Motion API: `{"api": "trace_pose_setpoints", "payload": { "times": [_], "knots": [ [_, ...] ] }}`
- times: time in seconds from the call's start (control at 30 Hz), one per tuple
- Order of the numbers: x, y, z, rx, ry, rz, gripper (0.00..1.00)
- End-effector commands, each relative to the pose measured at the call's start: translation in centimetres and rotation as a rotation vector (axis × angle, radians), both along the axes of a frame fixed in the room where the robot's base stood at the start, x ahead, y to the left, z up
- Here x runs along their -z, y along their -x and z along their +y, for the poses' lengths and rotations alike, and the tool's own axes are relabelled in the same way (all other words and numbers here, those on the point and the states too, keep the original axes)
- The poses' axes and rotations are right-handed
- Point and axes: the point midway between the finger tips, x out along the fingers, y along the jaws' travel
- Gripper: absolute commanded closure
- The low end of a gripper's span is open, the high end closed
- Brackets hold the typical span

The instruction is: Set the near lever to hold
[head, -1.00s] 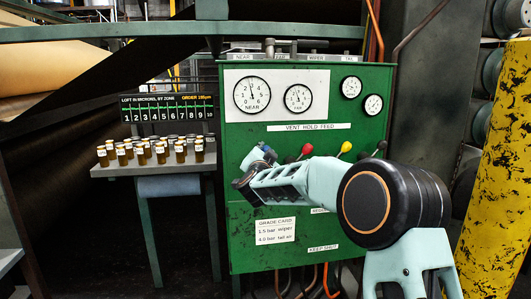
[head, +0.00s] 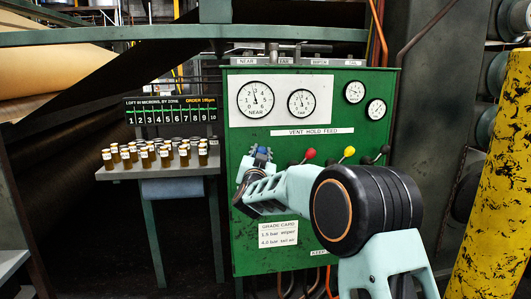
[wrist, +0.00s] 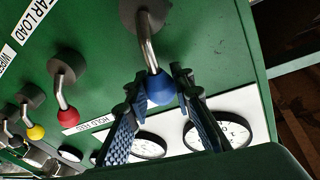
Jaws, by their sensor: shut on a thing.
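The leftmost lever on the green panel has a blue knob (wrist: 160,91) on a bent metal stem, which shows clearly in the wrist view. The knob sits between the fingertips of my gripper (wrist: 157,82), and the fingers are shut on it. In the wrist view the stem points from its round base towards the gauges. In the head view my gripper (head: 258,163) is at the panel's left side, below the near gauge (head: 255,98), and mostly hides this lever. A "VENT HOLD FEED" strip (head: 312,132) lies above the lever row.
A red-knobbed lever (head: 309,154), a yellow-knobbed lever (head: 348,152) and a black-knobbed lever (head: 385,149) stand to the right in the same row. A table (head: 120,173) with several small bottles is left of the panel. A yellow post (head: 490,180) stands at the right.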

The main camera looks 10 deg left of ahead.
Motion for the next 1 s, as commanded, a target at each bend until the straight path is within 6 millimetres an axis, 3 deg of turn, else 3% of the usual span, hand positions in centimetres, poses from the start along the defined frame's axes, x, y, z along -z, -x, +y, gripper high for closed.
{"api": "trace_pose_setpoints", "payload": {
  "times": [0.4,1.0],
  "knots": [
    [-0.1,0.5,1.7,-0.001,0.236,-0.064,1.0],
    [-0.1,0.6,2.1,-0.001,0.288,-0.08,1.0]
  ]
}}
